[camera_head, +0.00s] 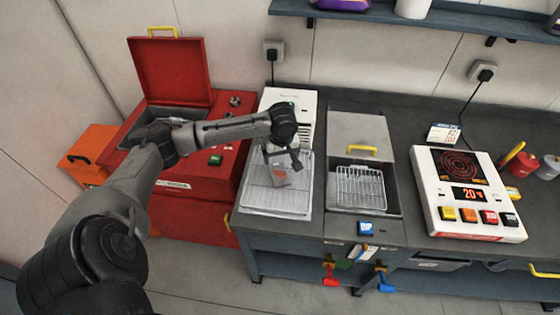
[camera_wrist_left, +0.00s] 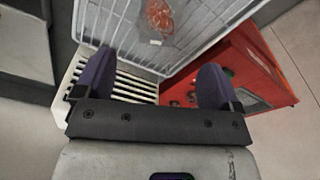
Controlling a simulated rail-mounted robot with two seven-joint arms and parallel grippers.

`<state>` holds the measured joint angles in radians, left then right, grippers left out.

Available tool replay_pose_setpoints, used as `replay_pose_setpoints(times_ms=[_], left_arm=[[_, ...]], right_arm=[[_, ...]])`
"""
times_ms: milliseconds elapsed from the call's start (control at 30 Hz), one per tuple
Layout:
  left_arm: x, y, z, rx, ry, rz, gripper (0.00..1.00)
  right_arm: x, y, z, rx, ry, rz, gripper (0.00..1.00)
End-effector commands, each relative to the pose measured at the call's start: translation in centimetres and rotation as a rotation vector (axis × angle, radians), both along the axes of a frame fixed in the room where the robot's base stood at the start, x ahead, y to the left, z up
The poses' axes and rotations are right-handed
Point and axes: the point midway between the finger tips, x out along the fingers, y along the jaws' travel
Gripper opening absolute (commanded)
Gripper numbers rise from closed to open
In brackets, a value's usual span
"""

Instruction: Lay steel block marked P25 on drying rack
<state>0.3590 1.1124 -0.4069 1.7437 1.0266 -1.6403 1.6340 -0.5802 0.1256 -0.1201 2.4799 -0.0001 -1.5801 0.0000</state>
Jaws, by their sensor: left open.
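A small grey block with an orange-red mark (camera_head: 280,178) lies on the white wire drying rack (camera_head: 262,200), near its middle. It also shows at the top of the wrist view (camera_wrist_left: 160,18), on the wire grid (camera_wrist_left: 205,22). I cannot read any marking on it. My left gripper (camera_head: 283,158) is over the far part of the rack, just behind the block in the head view. Its dark fingers (camera_wrist_left: 154,82) are apart, with nothing between them, and the block is clear of them. My right gripper is not in view.
A white vented unit (camera_head: 295,104) stands behind the rack. A red lidded chest (camera_head: 195,200) is at left. Right of the rack are an open dip tank with a wire basket (camera_head: 360,187) and a white hotplate (camera_head: 450,165) reading about 20. A shelf (camera_head: 400,14) runs above.

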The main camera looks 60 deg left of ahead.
Motion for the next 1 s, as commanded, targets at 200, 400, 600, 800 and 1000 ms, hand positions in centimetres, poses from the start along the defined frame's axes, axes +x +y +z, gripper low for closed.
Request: replay_pose_setpoints(times_ms=[200,400,600,800,1000], left_arm=[[-0.3,-1.5,0.2,-0.004,0.007,-0.06,0.89],[-3.5,-10.7,-7.0,-0.04,0.008,-0.492,0.89],[-10.0,-21.2,-11.8,-0.057,-0.08,-0.976,0.89],[-16.6,-27.2,-12.0,0.004,-0.171,-1.28,0.89],[-20.8,-28.7,-10.7,0.094,-0.178,-1.417,0.89]], right_arm=[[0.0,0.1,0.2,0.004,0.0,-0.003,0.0],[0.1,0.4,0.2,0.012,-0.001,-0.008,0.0],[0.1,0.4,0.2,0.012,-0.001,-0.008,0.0],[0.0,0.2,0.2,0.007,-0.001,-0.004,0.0],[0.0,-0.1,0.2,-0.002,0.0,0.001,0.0]])
